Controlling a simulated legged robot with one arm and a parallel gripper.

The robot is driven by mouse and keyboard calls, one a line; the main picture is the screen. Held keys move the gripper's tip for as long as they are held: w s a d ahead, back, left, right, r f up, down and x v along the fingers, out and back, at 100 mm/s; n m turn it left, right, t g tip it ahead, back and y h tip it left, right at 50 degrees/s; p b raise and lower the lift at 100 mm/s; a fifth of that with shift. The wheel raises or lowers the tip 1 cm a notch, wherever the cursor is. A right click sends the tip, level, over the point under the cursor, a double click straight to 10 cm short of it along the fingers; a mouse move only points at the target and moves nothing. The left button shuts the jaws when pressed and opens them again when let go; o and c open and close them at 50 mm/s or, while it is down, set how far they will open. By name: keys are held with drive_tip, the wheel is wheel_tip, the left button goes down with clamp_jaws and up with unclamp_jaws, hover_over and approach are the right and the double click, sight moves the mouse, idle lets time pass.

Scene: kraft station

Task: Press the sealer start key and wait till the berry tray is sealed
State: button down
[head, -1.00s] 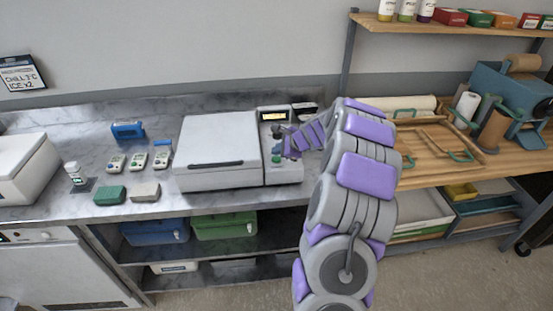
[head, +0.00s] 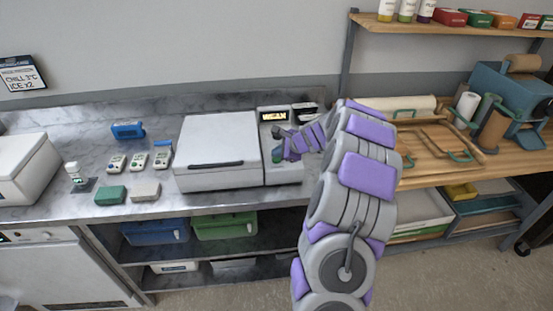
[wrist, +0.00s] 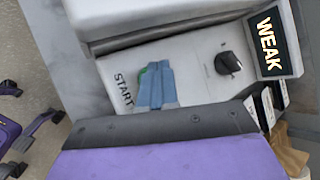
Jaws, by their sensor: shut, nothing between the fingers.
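The sealer (head: 215,152) is a pale grey box with its lid down and a control panel on its right. The berry tray is not visible. The start key (wrist: 147,70) shows as a bit of green beside the word START in the wrist view, mostly covered by my gripper. My gripper (wrist: 158,84) is shut and empty, with its blue-grey fingertips over the key. They look to be on it, but I cannot tell how far it is pressed. The sealer display (wrist: 269,43) reads WEAK. A black knob (wrist: 228,63) sits between key and display.
Several small handheld devices (head: 139,161), a green block (head: 110,195) and a grey block (head: 146,191) lie left of the sealer. A white box (head: 25,168) stands at the far left. A wooden bench (head: 420,172) with trays is at the right.

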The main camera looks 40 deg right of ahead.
sight(278, 160)
drive_tip(key=shift+f, duration=0.5)
idle(0.5)
drive_tip(key=shift+r, duration=0.15)
drive_tip(key=shift+r+p, duration=0.75)
drive_tip(key=shift+p, duration=0.25)
wheel_tip(278, 160, up, 5)
drive_tip(key=p, duration=0.5)
drive_tip(key=shift+r, duration=0.1)
idle(0.6)
